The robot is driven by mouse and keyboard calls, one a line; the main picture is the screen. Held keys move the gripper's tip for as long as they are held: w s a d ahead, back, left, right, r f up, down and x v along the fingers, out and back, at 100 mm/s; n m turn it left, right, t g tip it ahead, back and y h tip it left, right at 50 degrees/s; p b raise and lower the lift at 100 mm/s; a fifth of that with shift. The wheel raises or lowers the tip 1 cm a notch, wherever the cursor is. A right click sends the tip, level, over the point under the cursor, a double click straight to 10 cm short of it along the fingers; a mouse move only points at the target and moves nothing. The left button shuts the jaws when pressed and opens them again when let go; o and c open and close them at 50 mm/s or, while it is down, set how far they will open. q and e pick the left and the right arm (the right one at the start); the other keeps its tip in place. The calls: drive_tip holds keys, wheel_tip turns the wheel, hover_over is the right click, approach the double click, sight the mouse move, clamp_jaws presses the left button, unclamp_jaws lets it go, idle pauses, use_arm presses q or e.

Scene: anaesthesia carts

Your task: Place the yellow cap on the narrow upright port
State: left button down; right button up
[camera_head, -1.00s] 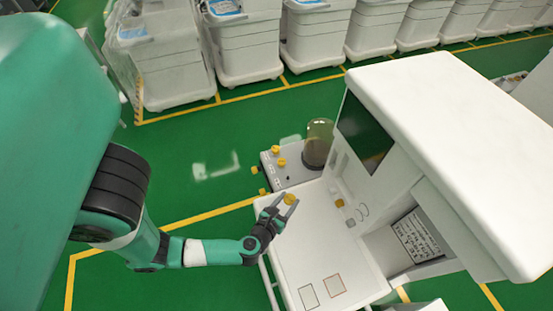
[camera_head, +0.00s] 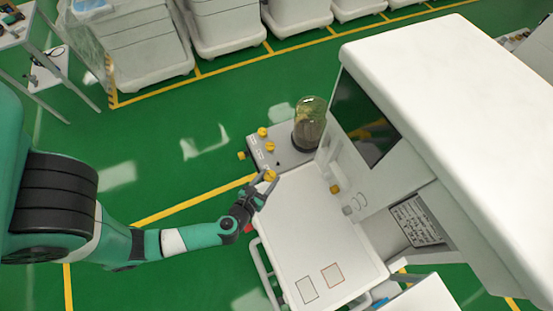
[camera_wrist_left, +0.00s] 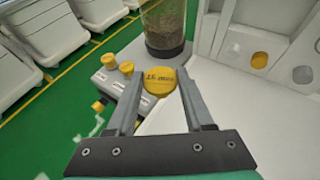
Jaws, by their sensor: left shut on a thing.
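My left gripper (camera_head: 267,180) is shut on a round yellow cap (camera_head: 269,176) and holds it above the left edge of the white worktop, near the grey block (camera_head: 292,157). In the left wrist view the cap (camera_wrist_left: 160,81) sits between the two fingertips, with dark lettering on its top. The grey block carries other yellow caps or knobs (camera_head: 262,132) on its top and side. I cannot clearly make out the narrow upright port; the held cap and fingers hide part of the block in the wrist view. My right gripper is not in view.
A clear canister (camera_head: 309,125) with brownish filling stands on the block, just beyond the held cap. The white cart (camera_head: 430,110) with a dark screen rises to the right. The worktop (camera_head: 310,235) is bare except for two outlined squares. Other carts stand behind.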

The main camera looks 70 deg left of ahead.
use_arm(q)
drive_tip(key=w+a+f+b, duration=0.1)
drive_tip(key=w+a+f, duration=0.25)
drive_tip(key=a, duration=0.25)
drive_tip(key=b, duration=0.4)
hover_over(276, 166)
drive_tip(key=d, duration=0.1)
drive_tip(key=f, duration=0.4)
drive_tip(key=shift+s+f, duration=0.3)
drive_tip(key=shift+w+a, duration=0.1)
drive_tip(key=shift+w, duration=0.05)
drive_tip(key=f+b, duration=0.3)
drive_tip(key=shift+w+a+f, duration=0.3)
drive_tip(key=shift+a+f, duration=0.05)
drive_tip(key=shift+s+f+b, duration=0.1)
drive_tip(key=shift+f+b, duration=0.25)
drive_tip(key=shift+r, duration=0.25)
drive_tip(key=shift+f, duration=0.2)
drive_tip(key=shift+c, duration=1.4)
unclamp_jaws()
